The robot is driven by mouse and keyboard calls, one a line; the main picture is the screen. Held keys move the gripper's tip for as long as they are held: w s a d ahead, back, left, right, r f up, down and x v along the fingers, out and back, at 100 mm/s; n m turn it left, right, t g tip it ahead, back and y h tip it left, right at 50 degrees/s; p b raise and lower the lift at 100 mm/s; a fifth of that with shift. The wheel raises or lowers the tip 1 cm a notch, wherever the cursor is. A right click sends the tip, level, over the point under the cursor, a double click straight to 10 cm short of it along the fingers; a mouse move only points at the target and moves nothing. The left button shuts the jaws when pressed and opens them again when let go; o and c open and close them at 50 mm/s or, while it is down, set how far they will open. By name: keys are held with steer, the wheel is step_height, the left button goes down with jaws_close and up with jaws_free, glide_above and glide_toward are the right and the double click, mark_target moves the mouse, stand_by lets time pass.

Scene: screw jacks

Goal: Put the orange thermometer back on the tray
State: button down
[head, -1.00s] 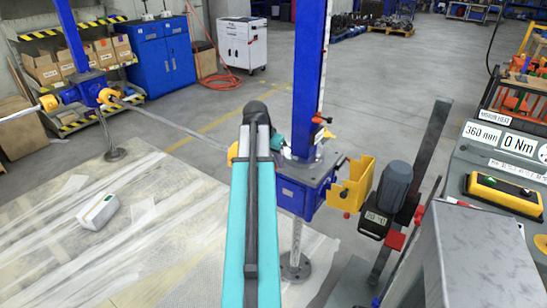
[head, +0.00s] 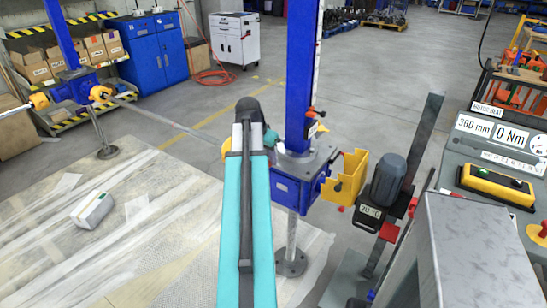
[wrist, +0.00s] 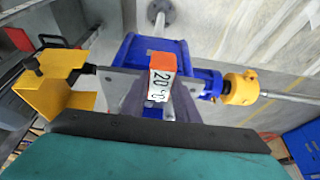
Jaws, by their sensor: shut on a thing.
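The orange thermometer (wrist: 161,80) shows in the middle of the wrist view, with an orange top and a white face reading about 20.0. My gripper (wrist: 158,94) is shut on it; grey finger plates show on both sides. Behind it in the wrist view is the blue gearbox of a screw jack (wrist: 182,54); I cannot tell whether they touch. In the head view my teal arm reaches toward the same jack (head: 290,188), and the gripper and thermometer are hidden. I cannot make out the tray in either view.
A yellow bracket (head: 344,178) and a dark motor (head: 388,180) with a 20 °C display stand right of the jack. A control console (head: 500,160) and a grey metal box (head: 478,240) are at the right. A white box (head: 92,210) lies on the sheeted floor at left.

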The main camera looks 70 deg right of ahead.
steer(key=w+a+r+n+t+y, duration=0.15)
steer(key=w+a+n, duration=0.35)
steer(key=w+a, duration=0.9)
steer(key=w+a+r+n+t+h, duration=0.15)
steer(key=w+a+n, duration=0.35)
steer(key=w+a, duration=0.95)
steer(key=w+a+r+n+t+y, duration=0.1)
steer(key=w+a+n, duration=0.2)
steer(key=a, duration=0.9)
steer(key=w+a+r+n+t+y, duration=0.1)
steer(key=w+a+n, duration=0.3)
steer(key=w+a, duration=0.4)
steer(key=w+a+r+n+y, duration=0.2)
steer(key=w+a+n, duration=0.2)
steer(key=a, duration=1.1)
steer(key=shift+w+a+t, duration=0.35)
steer(key=shift+w+t, duration=0.05)
steer(key=shift+w, duration=0.5)
steer(key=shift+s, duration=0.1)
